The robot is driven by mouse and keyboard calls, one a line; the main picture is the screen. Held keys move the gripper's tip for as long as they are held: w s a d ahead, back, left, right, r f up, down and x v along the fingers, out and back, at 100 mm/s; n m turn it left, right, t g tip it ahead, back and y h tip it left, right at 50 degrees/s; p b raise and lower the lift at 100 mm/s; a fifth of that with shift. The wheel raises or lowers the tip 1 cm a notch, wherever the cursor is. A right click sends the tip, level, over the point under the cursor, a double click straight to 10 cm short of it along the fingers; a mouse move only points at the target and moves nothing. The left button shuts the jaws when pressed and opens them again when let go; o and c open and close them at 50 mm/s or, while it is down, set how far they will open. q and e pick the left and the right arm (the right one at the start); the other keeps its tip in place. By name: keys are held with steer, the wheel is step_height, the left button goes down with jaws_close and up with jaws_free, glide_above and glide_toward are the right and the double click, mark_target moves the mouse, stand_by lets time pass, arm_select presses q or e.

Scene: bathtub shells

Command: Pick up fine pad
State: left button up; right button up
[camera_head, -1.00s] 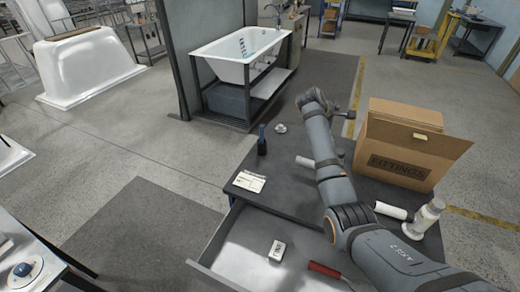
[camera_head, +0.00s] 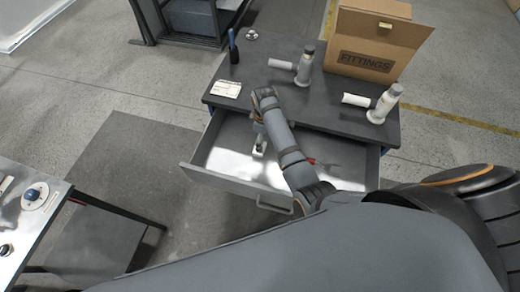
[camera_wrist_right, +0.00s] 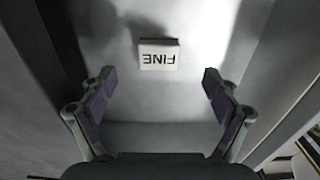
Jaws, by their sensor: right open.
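The fine pad, a small pale block with the dark word FINE on top, lies flat on the bottom of the open drawer. It shows in the right wrist view (camera_wrist_right: 159,55) with its lettering upside down, and in the head view (camera_head: 259,149) just below the end of my right arm. My right gripper (camera_wrist_right: 158,78) is open and empty above the drawer, its two fingers on either side of the pad's line and apart from it. In the head view the arm partly hides the gripper. My left gripper is not in view.
The open drawer (camera_head: 230,180) has raised walls and also holds a red-handled tool (camera_head: 312,161).

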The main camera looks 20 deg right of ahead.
step_height(320, 180, down, 9)
steer(key=shift+f+b, duration=0.15)
steer(key=shift+b, duration=0.2)
steer(key=shift+c, duration=0.2)
steer(key=c, duration=1.2)
